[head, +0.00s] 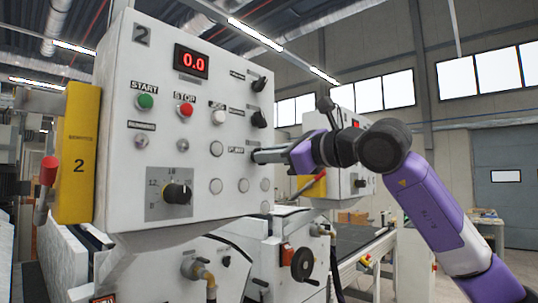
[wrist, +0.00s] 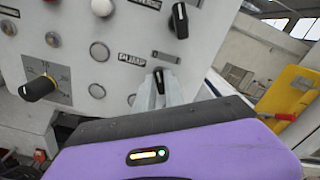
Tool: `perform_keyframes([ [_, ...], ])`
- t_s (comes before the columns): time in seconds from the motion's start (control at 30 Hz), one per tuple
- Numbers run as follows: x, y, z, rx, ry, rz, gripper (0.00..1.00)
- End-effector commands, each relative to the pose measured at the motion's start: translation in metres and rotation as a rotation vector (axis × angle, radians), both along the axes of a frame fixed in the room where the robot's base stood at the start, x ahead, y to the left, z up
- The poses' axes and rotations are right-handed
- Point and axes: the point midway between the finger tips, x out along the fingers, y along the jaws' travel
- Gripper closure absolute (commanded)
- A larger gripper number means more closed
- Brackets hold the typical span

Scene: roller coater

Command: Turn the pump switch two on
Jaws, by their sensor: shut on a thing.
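The pump switch, a small black rotary knob (wrist: 166,78), is on the white control panel marked 2 (head: 200,50), beside a "PUMP" label. My gripper (head: 259,156) reaches the panel's right edge from the right. In the wrist view, my gripper (wrist: 158,94) has its grey fingers closed about this knob. The knob's top shows between and beyond the fingers; the rest is hidden. In the head view the fingers cover the knob. I cannot tell clearly which way it is turned.
Two similar black knobs (head: 259,84) (head: 259,119) sit above it. A green start button (head: 145,101), a red stop button (head: 186,110) and a dial (head: 177,193) are to the left. A second machine panel (head: 342,120) stands behind on the right.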

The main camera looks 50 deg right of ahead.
Motion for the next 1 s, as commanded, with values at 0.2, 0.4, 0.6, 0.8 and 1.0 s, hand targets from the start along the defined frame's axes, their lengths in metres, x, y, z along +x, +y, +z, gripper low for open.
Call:
perform_keyframes([
  [0.2, -0.0001, 0.0005, -0.0012, 0.014, 0.001, 0.001, 1.0],
  [0.4, 0.0002, 0.0012, -0.0033, 0.083, 0.003, 0.002, 1.0],
  [0.6, 0.0002, 0.0006, -0.005, 0.226, 0.008, 0.002, 1.0],
  [0.8, 0.0, -0.0005, -0.0045, 0.412, 0.014, 0.001, 1.0],
  [1.0, 0.0001, -0.0018, -0.0041, 0.603, 0.02, 0.001, 1.0],
])
